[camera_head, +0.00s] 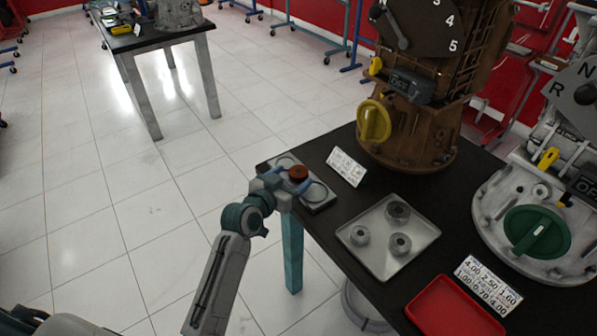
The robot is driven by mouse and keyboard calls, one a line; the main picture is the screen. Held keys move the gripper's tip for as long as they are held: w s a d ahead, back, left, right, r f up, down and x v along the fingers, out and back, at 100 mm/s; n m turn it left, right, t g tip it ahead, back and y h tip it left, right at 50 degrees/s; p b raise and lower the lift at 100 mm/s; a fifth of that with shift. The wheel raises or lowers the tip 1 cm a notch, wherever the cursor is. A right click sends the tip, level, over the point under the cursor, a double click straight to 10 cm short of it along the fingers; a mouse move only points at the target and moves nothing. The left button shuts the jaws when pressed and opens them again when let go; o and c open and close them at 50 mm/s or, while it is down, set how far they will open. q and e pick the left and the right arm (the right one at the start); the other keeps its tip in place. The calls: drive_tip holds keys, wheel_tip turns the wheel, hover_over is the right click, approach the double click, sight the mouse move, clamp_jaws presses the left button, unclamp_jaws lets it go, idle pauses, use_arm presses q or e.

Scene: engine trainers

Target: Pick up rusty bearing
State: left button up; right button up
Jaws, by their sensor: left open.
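The rusty bearing (298,173), a small orange-brown ring, sits at the grey plate (318,205) on the left edge of the dark table. My left gripper (283,180) is open right beside the bearing, at its left and near side. The fingers overlap the plate in the picture, and I cannot tell whether they touch the bearing. The gripper hides part of the plate. My right gripper is not in view.
A red tray (455,308) lies at the front. A brown engine trainer (415,130) and a grey one (500,215) stand behind. Number cards (346,167) stand nearby. Open floor lies left.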

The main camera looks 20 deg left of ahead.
use_arm(q)
drive_tip(key=shift+x, duration=1.1)
drive_tip(key=shift+s, duration=0.1)
drive_tip(key=c, duration=1.1)
drive_tip(key=shift+c, duration=0.3)
drive_tip(key=shift+r, duration=0.1)
